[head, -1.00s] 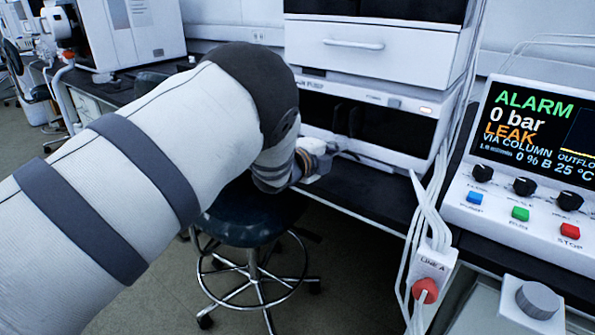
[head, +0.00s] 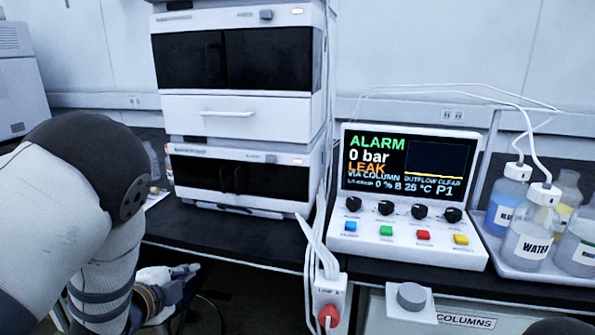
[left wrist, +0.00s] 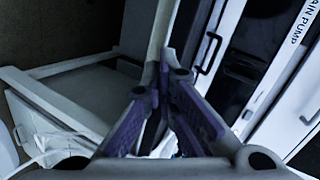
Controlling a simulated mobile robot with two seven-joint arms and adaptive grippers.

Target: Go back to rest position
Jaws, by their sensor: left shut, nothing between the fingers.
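My left arm comes in from the left in the head view, bent at its dark elbow joint. My left gripper (head: 188,270) is low in front of the bench, below and left of the lower stack module. It is shut and empty. In the left wrist view its purple-sided fingers (left wrist: 163,78) meet at the tips with nothing between them. My right gripper is not in view.
The instrument stack (head: 236,100) stands on the dark bench. Right of it are the control box (head: 412,190) with an alarm screen, a valve block with a red knob (head: 327,314), and a bottle tray (head: 507,263). White tubing hangs over the bench edge.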

